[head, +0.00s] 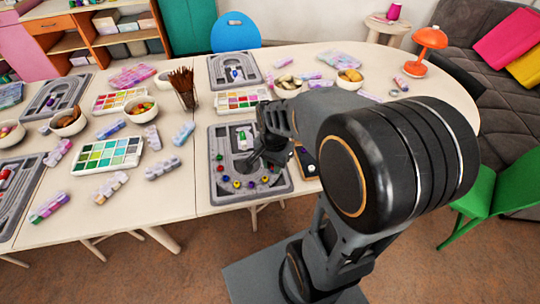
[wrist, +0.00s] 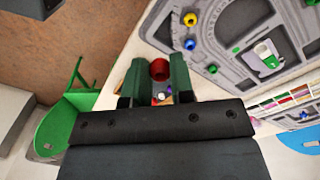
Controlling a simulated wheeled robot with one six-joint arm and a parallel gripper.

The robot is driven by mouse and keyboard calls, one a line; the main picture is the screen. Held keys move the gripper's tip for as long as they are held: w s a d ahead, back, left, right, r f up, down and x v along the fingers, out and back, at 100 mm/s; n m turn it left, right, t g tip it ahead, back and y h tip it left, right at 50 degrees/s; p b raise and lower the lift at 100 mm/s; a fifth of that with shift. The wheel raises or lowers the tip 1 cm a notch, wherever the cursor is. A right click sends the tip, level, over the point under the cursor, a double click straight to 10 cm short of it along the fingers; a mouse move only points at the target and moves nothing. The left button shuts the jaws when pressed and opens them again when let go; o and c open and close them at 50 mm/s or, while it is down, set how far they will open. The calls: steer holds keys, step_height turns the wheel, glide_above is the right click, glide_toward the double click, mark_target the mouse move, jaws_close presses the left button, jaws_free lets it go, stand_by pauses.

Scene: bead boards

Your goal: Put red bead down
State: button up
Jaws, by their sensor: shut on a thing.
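The red bead (wrist: 159,69) sits between the tips of my gripper (wrist: 158,78) in the wrist view, with a green-grey finger on each side. My gripper is shut on it. In the head view my gripper (head: 266,158) is over the right part of the near grey bead board (head: 214,191), and I cannot make out the held bead there. The board also shows in the wrist view (wrist: 228,58), to the right of the held bead. Yellow (wrist: 271,62), blue (wrist: 190,44) and green (wrist: 213,69) beads lie on it.
A small dark tray (head: 307,161) lies right of the board, partly hidden by my arm. A paint palette (head: 106,156) and a cup of brushes (head: 183,85) stand to the left. Another grey board (head: 234,68) lies behind. A green chair (head: 500,192) stands at right.

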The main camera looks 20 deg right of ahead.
steer(key=w+d+f, duration=0.2)
steer(key=w+f, duration=0.1)
steer(key=w+d+f, duration=0.1)
steer(key=w+f, duration=0.2)
steer(key=w, duration=0.1)
steer(key=w+d+f, duration=0.2)
steer(key=w+f, duration=0.1)
steer(key=w, duration=0.1)
steer(key=shift+w+d, duration=0.1)
steer(key=shift+d, duration=0.25)
steer(key=shift+w+d+f, duration=0.1)
steer(key=shift+w+f, duration=0.05)
steer(key=shift+f, duration=0.05)
steer(key=shift+w+f, duration=0.1)
steer(key=shift+f, duration=1.5)
steer(key=shift+f, duration=0.1)
